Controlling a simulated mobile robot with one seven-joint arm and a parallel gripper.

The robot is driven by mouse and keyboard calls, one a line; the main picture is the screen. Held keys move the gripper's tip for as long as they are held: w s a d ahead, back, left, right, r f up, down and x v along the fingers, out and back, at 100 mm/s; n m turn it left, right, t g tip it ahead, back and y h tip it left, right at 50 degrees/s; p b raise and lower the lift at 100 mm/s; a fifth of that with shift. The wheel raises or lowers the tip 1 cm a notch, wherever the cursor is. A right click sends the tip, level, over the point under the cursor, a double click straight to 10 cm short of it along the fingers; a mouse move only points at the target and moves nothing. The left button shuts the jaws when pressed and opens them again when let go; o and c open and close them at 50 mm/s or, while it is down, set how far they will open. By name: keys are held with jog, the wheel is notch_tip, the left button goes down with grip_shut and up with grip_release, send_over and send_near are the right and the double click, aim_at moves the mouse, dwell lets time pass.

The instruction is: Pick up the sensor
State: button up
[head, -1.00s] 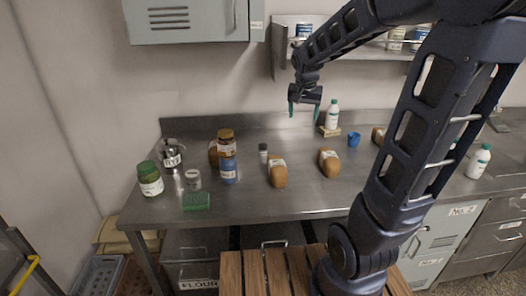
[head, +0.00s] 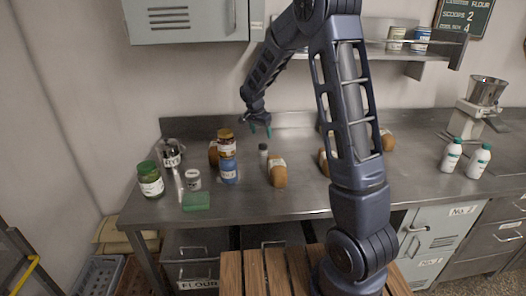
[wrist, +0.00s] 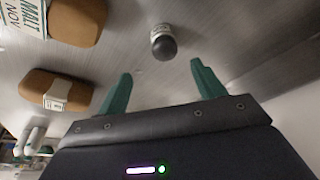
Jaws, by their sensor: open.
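The likely sensor is a small pale cylinder with a dark rounded top (head: 263,150), standing upright on the steel counter left of the middle. In the wrist view the same cylinder (wrist: 163,40) lies ahead of the fingertips, roughly centred between them and apart from both. My gripper (head: 260,131) hangs just above and behind it in the head view. Its two green fingers are spread and empty in the wrist view (wrist: 161,72).
A green-lidded jar (head: 150,182), green block (head: 196,201) and metal pot (head: 170,154) are farther left. The wall is close behind.

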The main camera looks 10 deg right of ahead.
aim_at(263, 144)
jog(key=x, duration=0.6)
jog(key=shift+w+a+f, duration=0.25)
jog(key=shift+w+x, duration=0.2)
jog(key=shift+x, duration=2.3)
jog(key=shift+c, duration=0.5)
jog(key=c, duration=1.1)
